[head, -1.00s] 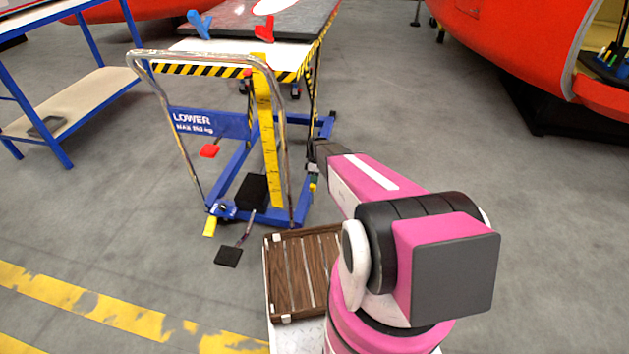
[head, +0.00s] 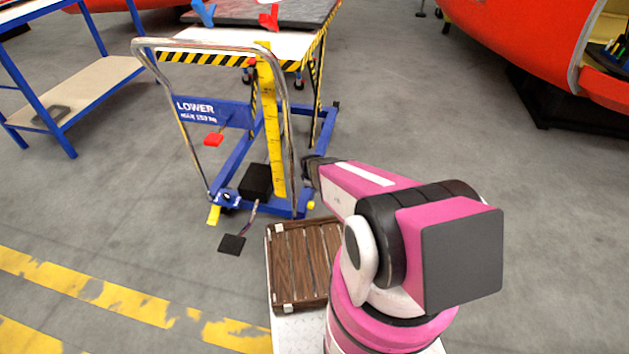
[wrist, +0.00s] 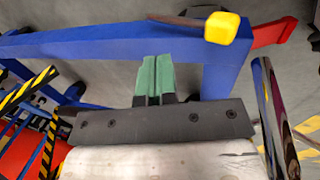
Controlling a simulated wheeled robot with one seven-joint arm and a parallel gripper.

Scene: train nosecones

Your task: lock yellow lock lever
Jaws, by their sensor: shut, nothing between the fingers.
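A yellow lever end (head: 213,215) shows in the head view beside the front left corner of the blue lift trolley's base (head: 290,207). In the wrist view a yellow block (wrist: 228,28) sits on the end of a dark bar at the upper right, beyond the fingertips. I cannot tell whether both are the same lever. My gripper (head: 308,172) is at the right side of the trolley, close to its front right upright. Its green fingertips (wrist: 155,80) are together and empty, in front of a blue beam (wrist: 120,38) in the wrist view. They are apart from the yellow block.
The trolley has a chrome push handle (head: 190,110), a yellow ruler (head: 270,120), a red lever pad (head: 213,139) and a black pedal (head: 231,244). A brown slatted crate (head: 300,262) stands before me. A blue-framed bench (head: 100,78) is at left. Floor right of the trolley is clear.

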